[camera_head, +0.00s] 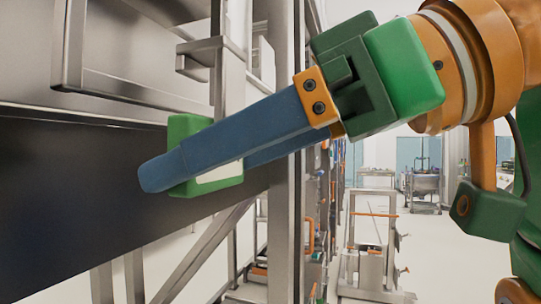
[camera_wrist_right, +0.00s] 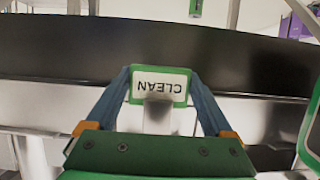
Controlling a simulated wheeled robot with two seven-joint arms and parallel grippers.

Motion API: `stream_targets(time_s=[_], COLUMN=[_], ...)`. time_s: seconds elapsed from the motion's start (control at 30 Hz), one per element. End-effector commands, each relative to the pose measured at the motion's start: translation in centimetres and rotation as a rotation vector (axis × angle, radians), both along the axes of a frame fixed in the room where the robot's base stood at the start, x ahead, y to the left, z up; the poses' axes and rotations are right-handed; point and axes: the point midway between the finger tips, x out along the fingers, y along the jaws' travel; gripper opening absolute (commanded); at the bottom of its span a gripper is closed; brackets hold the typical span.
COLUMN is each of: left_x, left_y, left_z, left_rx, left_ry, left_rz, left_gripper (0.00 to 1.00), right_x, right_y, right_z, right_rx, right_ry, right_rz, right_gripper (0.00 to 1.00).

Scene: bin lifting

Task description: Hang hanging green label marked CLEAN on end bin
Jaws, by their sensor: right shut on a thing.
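The green label (camera_wrist_right: 159,85) has a white face marked CLEAN, which reads upside down in the right wrist view. In the head view its green edges (camera_head: 188,128) show above and below my blue finger. My right gripper (camera_wrist_right: 158,80) is shut on it, one blue finger on each side. In the head view the right gripper (camera_head: 160,176) comes in from the right, in front of a large dark steel bin wall (camera_head: 60,190). I cannot tell whether the label touches the wall or its rim. My left gripper is not in view.
A steel upright (camera_head: 231,75) stands close behind the label, and a taller steel post (camera_head: 284,200) stands to its right. Steel rails (camera_head: 130,92) run along the upper left. Open floor and a wheeled steel stand (camera_head: 372,240) lie farther back at right.

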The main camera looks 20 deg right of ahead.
Motion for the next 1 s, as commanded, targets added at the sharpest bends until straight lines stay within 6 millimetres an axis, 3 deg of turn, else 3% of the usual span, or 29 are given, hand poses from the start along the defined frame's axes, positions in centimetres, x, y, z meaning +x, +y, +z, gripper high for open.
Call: stream_targets(time_s=[0.4, 0.6, 0.9, 0.93, 1.0], left_x=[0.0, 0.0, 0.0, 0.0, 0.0], left_y=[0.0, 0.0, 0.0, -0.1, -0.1], left_z=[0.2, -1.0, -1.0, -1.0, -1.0], left_rx=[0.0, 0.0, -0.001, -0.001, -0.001], left_ry=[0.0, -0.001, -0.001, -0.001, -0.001], left_rz=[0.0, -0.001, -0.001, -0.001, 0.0], left_gripper=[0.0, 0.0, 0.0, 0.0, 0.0], right_x=[2.6, 2.5, 2.5, 2.5, 2.5], right_y=[3.5, 3.5, 3.4, 3.4, 3.4], right_z=[-0.2, -1.6, -1.6, -1.6, -1.6], right_rx=[0.0, 0.002, 0.002, 0.002, 0.002], right_ry=[0.0, -0.001, 0.0, 0.0, -0.001], right_rz=[0.0, 0.001, 0.0, 0.0, 0.0], right_gripper=[0.42, 0.42, 0.42, 0.89, 1.0])
